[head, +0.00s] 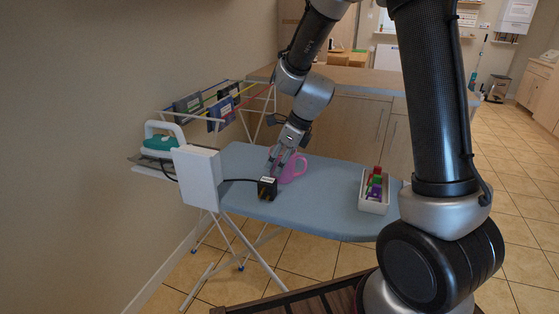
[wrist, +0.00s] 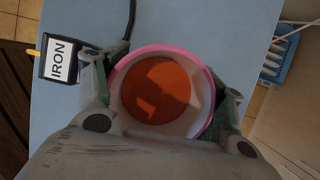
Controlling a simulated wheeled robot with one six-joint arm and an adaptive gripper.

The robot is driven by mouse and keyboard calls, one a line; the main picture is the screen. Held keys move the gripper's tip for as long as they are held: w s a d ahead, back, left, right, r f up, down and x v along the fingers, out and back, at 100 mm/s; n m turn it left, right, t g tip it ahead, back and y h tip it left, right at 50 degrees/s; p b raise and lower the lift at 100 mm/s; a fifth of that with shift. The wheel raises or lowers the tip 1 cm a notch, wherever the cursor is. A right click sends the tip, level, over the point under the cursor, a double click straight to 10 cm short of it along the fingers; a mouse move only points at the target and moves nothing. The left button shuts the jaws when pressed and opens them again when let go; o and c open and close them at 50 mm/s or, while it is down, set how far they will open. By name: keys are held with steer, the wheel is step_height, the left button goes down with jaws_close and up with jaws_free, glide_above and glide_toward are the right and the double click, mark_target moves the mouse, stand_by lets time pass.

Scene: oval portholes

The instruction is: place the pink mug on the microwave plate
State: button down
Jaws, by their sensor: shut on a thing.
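The pink mug (head: 291,168) stands upright on the blue ironing board (head: 318,207). In the wrist view the mug (wrist: 203,81) shows from above, with a pink rim, a pale inner wall and an orange-brown inside. My gripper (head: 276,165) is at the mug from above, and its fingers (wrist: 165,92) lie on either side of the mug, shut on it. In the head view the mug's handle is on the right. I see no microwave plate in either view.
A black plug block (head: 267,188), labelled IRON in the wrist view (wrist: 60,60), sits close to the mug with a cable. A white tray (head: 374,205) of colored items is at the board's right. An iron (head: 160,142) rests at the left end. A drying rack (head: 218,104) stands behind.

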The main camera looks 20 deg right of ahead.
steer(key=shift+c, duration=1)
jaws_free()
